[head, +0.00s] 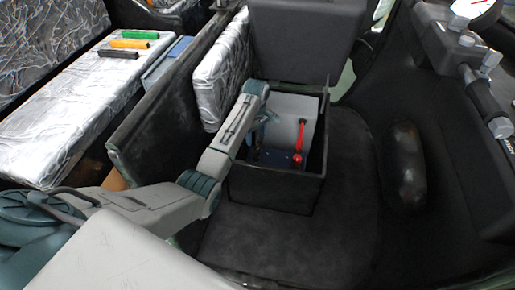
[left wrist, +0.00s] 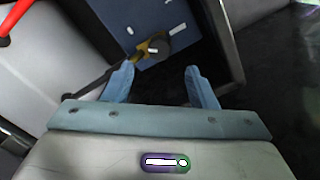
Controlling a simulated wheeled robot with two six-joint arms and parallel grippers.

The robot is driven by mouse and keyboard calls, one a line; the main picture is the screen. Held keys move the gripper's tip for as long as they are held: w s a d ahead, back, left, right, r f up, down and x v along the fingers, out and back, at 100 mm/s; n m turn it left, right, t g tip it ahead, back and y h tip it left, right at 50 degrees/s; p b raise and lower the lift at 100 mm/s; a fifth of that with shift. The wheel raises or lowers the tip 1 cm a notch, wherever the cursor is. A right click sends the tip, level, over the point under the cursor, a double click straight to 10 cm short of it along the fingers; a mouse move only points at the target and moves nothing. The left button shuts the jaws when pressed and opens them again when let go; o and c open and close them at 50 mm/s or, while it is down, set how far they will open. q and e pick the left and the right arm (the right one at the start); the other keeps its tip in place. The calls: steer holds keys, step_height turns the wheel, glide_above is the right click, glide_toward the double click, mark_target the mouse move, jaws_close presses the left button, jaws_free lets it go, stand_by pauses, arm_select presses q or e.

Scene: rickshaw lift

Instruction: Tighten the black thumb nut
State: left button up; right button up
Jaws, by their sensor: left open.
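The black thumb nut (left wrist: 158,48) looks like the dark round knob beside a yellow-brass fitting (left wrist: 142,52) on a blue surface (left wrist: 115,18) in the left wrist view. My left gripper (left wrist: 160,70) is open, with its two blue fingers apart and nothing between them. The nut lies just beyond the fingertips, between their lines, and appears untouched. In the head view the left gripper (head: 256,146) reaches down into the open black box (head: 270,188); its fingertips are hard to make out and the nut cannot be told apart there. My right gripper is not in view.
A red cable (head: 302,135) with a red cap (head: 297,160) is inside the box, right of my gripper. The box walls are close around the gripper. The raised lid (head: 305,40) stands behind. Green, orange and black bars lie on a silver-wrapped seat (head: 60,130) at left.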

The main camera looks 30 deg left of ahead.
mark_target(256, 150)
arm_select(q)
step_height(256, 150, down, 7)
steer(key=shift+f+b, duration=0.2)
steer(key=shift+b, duration=0.2)
steer(key=shift+f, duration=0.5)
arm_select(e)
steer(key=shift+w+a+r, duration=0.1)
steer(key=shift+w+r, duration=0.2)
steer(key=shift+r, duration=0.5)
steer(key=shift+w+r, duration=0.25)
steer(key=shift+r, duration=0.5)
arm_select(q)
steer(key=c, duration=1)
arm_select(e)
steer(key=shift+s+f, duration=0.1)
